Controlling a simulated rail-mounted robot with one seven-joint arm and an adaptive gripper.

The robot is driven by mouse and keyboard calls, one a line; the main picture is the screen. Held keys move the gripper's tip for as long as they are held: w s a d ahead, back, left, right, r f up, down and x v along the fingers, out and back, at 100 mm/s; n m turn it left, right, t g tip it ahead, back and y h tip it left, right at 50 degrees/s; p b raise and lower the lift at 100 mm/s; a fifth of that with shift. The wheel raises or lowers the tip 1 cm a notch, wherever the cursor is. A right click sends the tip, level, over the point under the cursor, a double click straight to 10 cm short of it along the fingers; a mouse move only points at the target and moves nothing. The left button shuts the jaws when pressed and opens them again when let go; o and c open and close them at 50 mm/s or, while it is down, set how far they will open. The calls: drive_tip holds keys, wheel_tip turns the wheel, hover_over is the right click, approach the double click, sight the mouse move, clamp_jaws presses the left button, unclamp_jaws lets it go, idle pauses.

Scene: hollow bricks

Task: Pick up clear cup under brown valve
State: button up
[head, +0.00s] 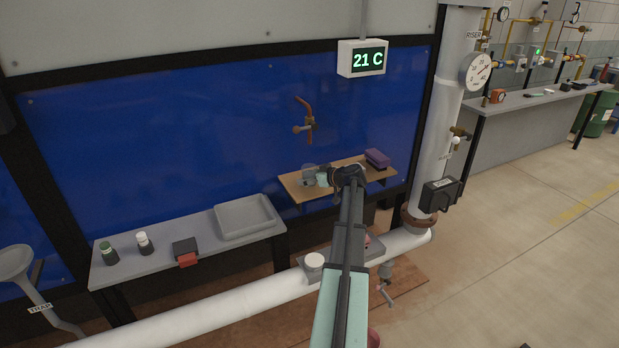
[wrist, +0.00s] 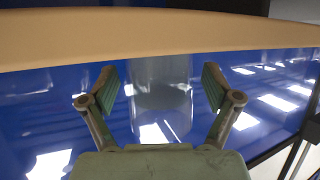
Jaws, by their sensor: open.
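The brown valve (head: 305,122) is a copper-coloured bent pipe with a tap on the blue wall. The clear cup (head: 308,171) stands on the small wooden shelf (head: 291,188) below it. My gripper (head: 323,178) is at the cup's right side in the head view and partly covers it. In the wrist view, my gripper (wrist: 160,86) is open, with one finger to each side of the see-through cup (wrist: 160,100). Gaps show between the cup and both fingers. The cup's outline is faint against the blue wall.
A purple block (head: 377,158) lies on the shelf's right part. A grey bench (head: 215,258) at left holds a tray (head: 245,229), two small bottles and a dark box with a red part. A white riser pipe (head: 432,130) stands to the right.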

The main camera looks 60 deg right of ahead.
drive_tip(key=c, duration=1.3)
drive_tip(key=shift+c, duration=0.2)
drive_tip(key=shift+s+r, duration=0.1)
